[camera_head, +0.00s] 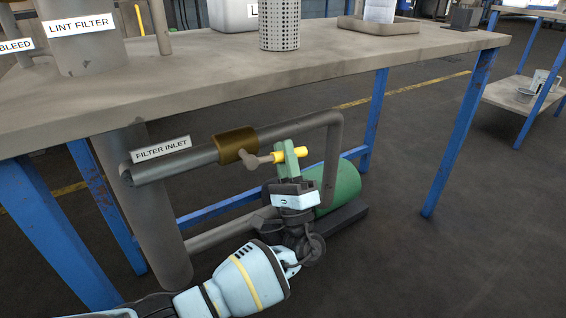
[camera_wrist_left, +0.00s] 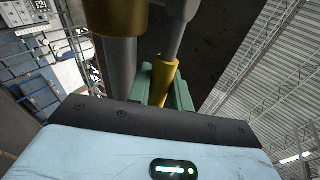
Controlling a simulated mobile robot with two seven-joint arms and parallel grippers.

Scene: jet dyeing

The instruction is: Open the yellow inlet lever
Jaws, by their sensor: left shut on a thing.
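The yellow inlet lever (camera_head: 299,154) sticks out to the right from a grey stem on the brass valve body (camera_head: 236,145) of the pipe labelled FILTER INLET. My left gripper (camera_head: 287,154) reaches up from below, its green fingers closed around the yellow handle. In the left wrist view the yellow handle (camera_wrist_left: 163,79) lies between the two green fingers (camera_wrist_left: 160,92), with the brass valve body (camera_wrist_left: 115,17) at the top. The lever lies crosswise in the head view, roughly along the pipe. My right gripper is not in view.
The pipe (camera_head: 290,124) runs under the worktable (camera_head: 190,75) and bends down at the right. A green cylindrical pump or motor (camera_head: 342,187) sits low behind my gripper. Blue table legs (camera_head: 460,140) stand around. The dark floor at the right is clear.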

